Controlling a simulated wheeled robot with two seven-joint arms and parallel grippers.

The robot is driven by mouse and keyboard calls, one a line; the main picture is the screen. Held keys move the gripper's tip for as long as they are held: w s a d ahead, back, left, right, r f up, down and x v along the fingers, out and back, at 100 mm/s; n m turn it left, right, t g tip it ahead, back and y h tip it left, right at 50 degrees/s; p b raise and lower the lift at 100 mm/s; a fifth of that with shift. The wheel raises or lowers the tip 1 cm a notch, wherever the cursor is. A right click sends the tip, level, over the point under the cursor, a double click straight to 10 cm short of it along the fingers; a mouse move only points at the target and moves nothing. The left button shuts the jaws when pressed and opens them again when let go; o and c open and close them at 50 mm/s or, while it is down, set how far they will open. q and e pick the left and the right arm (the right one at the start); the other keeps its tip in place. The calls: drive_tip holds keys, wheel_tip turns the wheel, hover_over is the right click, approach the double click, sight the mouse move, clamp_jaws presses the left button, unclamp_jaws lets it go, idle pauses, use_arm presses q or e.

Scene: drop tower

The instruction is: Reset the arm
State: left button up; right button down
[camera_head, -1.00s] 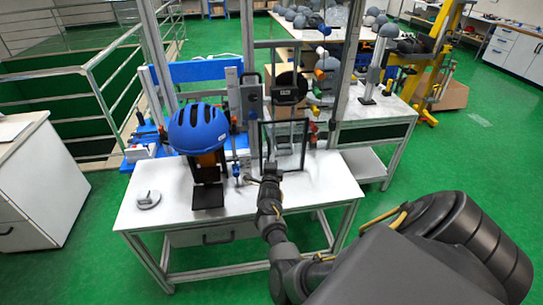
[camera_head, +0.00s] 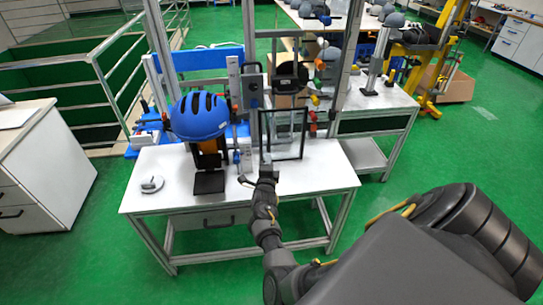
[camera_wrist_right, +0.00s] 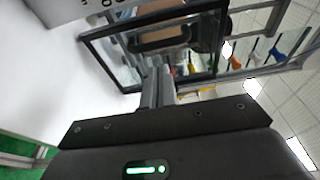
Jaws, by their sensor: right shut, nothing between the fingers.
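My right gripper (camera_head: 268,171) is over the table near the front of the black rectangular frame. Its two fingers (camera_wrist_right: 158,88) are together with nothing between them in the right wrist view. The black frame (camera_head: 303,132) stands upright on the white table (camera_head: 318,172), and it also shows close beyond the fingertips in the wrist view (camera_wrist_right: 103,64). I cannot tell whether the fingers touch it. A blue helmet (camera_head: 199,117) sits on a dark and orange stand (camera_head: 209,182) left of the gripper. My left gripper is out of view.
A small grey metal piece (camera_head: 152,184) lies at the table's left. Metal uprights of the tower (camera_head: 160,45) rise behind the helmet. A white cabinet (camera_head: 40,180) stands left. The green floor in front of the table is clear.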

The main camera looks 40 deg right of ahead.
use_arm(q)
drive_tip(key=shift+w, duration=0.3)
